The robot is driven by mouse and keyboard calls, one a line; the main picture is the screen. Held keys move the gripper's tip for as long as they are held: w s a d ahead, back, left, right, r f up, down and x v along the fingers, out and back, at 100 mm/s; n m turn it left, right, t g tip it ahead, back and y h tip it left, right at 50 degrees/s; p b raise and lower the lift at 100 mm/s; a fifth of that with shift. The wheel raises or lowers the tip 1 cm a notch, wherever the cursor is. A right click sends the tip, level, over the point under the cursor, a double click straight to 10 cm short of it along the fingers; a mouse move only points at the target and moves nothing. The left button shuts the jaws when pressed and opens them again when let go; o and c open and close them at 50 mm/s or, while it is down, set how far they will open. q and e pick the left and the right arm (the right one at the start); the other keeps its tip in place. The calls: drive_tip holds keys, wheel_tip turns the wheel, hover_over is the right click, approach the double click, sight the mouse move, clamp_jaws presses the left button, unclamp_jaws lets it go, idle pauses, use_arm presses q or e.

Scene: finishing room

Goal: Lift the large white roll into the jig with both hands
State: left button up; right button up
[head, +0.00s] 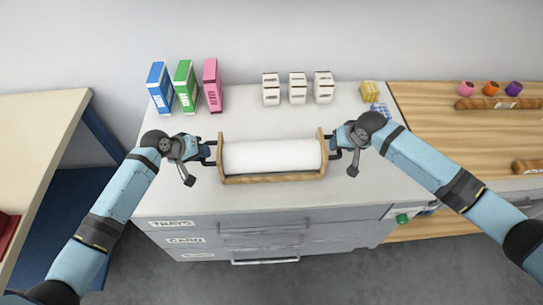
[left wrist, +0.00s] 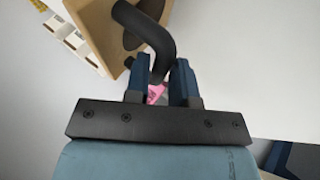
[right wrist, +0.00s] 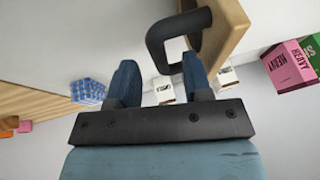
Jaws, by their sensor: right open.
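The large white roll (head: 272,156) lies level between the two end plates of a wooden frame (head: 272,179) on the white counter. I cannot tell whether this frame is the jig. A black handle stands out from each end plate. My left gripper (head: 210,152) is at the left handle (left wrist: 155,35), with its fingers close on either side of the bar. My right gripper (head: 334,154) is at the right handle (right wrist: 158,45), with its fingers spread wide and the bar between their tips. The roll itself is hidden in both wrist views.
Blue (head: 160,88), green (head: 186,87) and pink (head: 212,85) boxes stand at the back left. Three small white boxes (head: 297,89) stand behind the roll. Yellow (head: 369,91) and blue-checked packs lie at the back right. The counter (head: 270,200) in front of the frame is clear.

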use_arm(q)
drive_tip(key=shift+x, duration=1.7)
use_arm(e)
drive_tip(key=shift+x, duration=1.7)
use_arm(q)
clamp_jaws()
use_arm(e)
drive_tip(key=c, duration=0.5)
clamp_jaws()
use_arm(q)
drive_tip(key=shift+r, duration=0.15)
use_arm(e)
drive_tip(key=shift+r, duration=0.1)
